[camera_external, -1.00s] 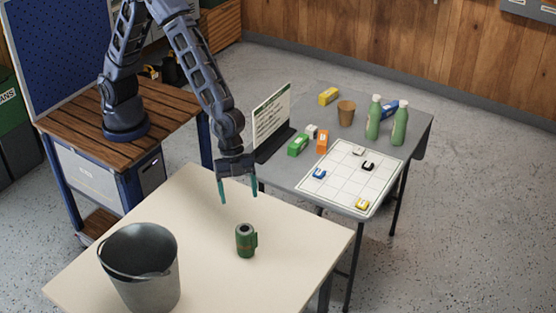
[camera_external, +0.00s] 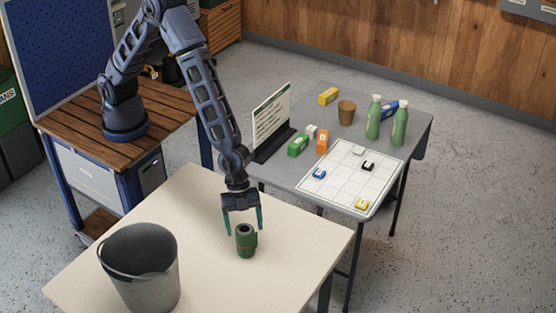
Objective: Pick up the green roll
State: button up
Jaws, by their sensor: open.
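The green roll (camera_external: 246,241) stands upright on the cream table, with a dark hole in its top and a loose flap at its right side. My gripper (camera_external: 243,231) points down right over it, its teal fingers apart. One fingertip shows to the left of the roll's top and the other to the right. The gripper is open and empty. I cannot tell from this view whether the fingertips are beside the roll or still slightly above or behind it.
A grey bucket (camera_external: 141,270) stands on the cream table (camera_external: 215,290) at front left. Behind, a grey table (camera_external: 411,165) holds a gridded board (camera_external: 345,178), green bottles (camera_external: 398,127), a brown cup (camera_external: 346,113), small coloured boxes and a sign (camera_external: 271,118). The cream table around the roll is clear.

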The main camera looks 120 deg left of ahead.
send_over(248, 253)
jog(key=s+a, duration=0.1)
jog(key=s, duration=0.1)
jog(key=shift+w+a+f, duration=0.1)
jog(key=shift+f, duration=1.05)
jog(key=shift+w+a+f, duration=0.1)
jog(key=shift+f, duration=1)
jog(key=c, duration=1.1)
